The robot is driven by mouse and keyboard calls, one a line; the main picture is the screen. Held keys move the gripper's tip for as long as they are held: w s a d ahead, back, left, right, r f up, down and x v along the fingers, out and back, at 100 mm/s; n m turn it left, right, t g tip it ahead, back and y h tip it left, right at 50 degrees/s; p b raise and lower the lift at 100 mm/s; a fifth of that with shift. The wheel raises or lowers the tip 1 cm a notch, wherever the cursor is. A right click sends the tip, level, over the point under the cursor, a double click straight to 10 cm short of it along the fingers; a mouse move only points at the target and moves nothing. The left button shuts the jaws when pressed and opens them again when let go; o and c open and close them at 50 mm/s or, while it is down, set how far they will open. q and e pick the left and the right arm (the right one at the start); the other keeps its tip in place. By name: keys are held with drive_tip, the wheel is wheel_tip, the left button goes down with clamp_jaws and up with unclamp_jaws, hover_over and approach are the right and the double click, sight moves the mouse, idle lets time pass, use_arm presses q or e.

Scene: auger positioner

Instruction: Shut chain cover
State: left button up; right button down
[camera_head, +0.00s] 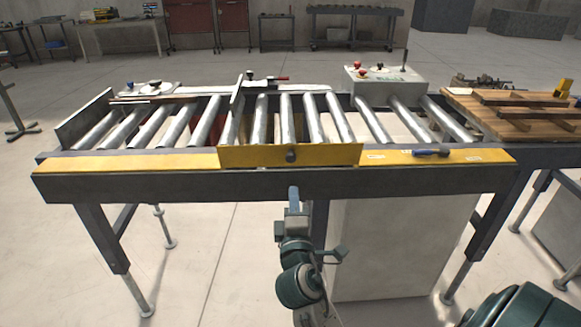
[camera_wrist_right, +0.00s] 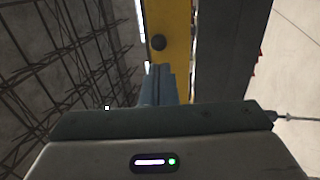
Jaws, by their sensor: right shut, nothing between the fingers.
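The yellow chain cover (camera_head: 245,156) is a flat panel with a dark round knob (camera_head: 291,155) at its middle, on the front rail of the roller conveyor. It looks tipped up, standing out from the flat yellow strip on both sides. My right gripper (camera_head: 293,191) is just below and in front of the cover, pointing at it, shut and empty. In the right wrist view the shut fingers (camera_wrist_right: 158,72) lie just below the knob (camera_wrist_right: 158,42) on the yellow panel (camera_wrist_right: 172,15), with a small visible gap. My left gripper is not in view.
The dark front beam (camera_head: 150,186) runs under the yellow strip. A blue-handled tool (camera_head: 431,153) lies on the strip at right. A control box (camera_head: 387,88) stands behind the rollers, and a wooden table (camera_head: 515,118) adjoins at right. A pale cabinet (camera_head: 395,245) stands below.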

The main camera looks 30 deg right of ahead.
sight(291, 161)
drive_tip(key=p+x, duration=0.2)
drive_tip(key=x, duration=0.5)
drive_tip(key=shift+w+d, duration=0.15)
drive_tip(key=shift+w, duration=0.05)
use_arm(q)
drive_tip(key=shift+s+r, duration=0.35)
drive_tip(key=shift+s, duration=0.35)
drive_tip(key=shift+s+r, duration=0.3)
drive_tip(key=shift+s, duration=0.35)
use_arm(e)
drive_tip(key=shift+w+d+r, duration=0.1)
drive_tip(key=shift+w+d, duration=0.2)
drive_tip(key=shift+w, duration=0.2)
